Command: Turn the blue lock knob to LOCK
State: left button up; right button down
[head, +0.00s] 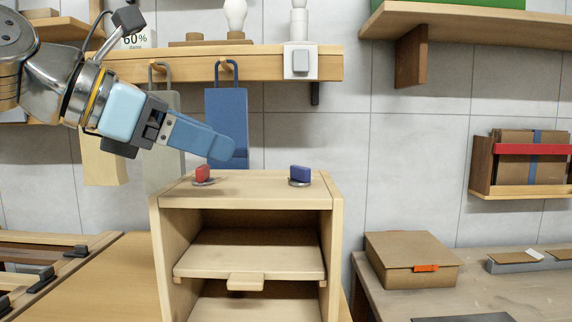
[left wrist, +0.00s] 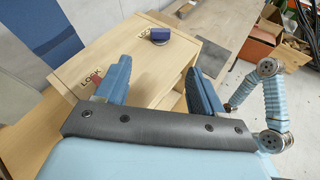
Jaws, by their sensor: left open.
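The blue lock knob (head: 300,174) stands on a round base at the right of the wooden cabinet's top (head: 250,188). It also shows in the left wrist view (left wrist: 160,35), beyond the fingers, with small lettering beside it too small to read. A red knob (head: 202,174) sits at the left of the same top; in the left wrist view, a label reading LOCK lies by the red knob (left wrist: 95,79). My left gripper (head: 222,147) is open and empty, above the cabinet top near the red knob, left of the blue knob and apart from it. My right gripper is not seen.
Below the top, the cabinet has an open front with a shelf (head: 250,255). A cardboard box (head: 410,258) lies on the right-hand table. Space above the blue knob is clear.

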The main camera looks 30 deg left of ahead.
aim_at(295, 170)
pick_arm(q)
jog(key=w+d+f, duration=0.1)
jog(key=w, duration=0.3)
jog(key=w+d+f+n, duration=0.1)
jog(key=w+d+f, duration=0.1)
jog(key=w, duration=0.2)
jog(key=w+d+f+n, duration=0.1)
jog(key=w+d+f, duration=0.1)
jog(key=w, duration=0.2)
jog(key=shift+f, duration=0.15)
jog(key=c, duration=1.1)
jog(key=shift+o, duration=0.2)
jog(key=shift+a+h, duration=0.1)
jog(key=shift+h, duration=0.2)
jog(key=m+h, duration=0.1)
jog(key=m+g+h, duration=0.2)
jog(key=shift+w+a, duration=0.25)
jog(key=shift+w+a+m+g+h, duration=0.15)
jog(key=shift+m+g+h, duration=0.65)
jog(key=shift+m, duration=0.25)
jog(key=shift+w+a+m+g+h, duration=0.1)
jog(key=shift+w+m+g+h, duration=0.05)
jog(key=shift+m+g+h, duration=0.75)
jog(key=shift+m, duration=0.35)
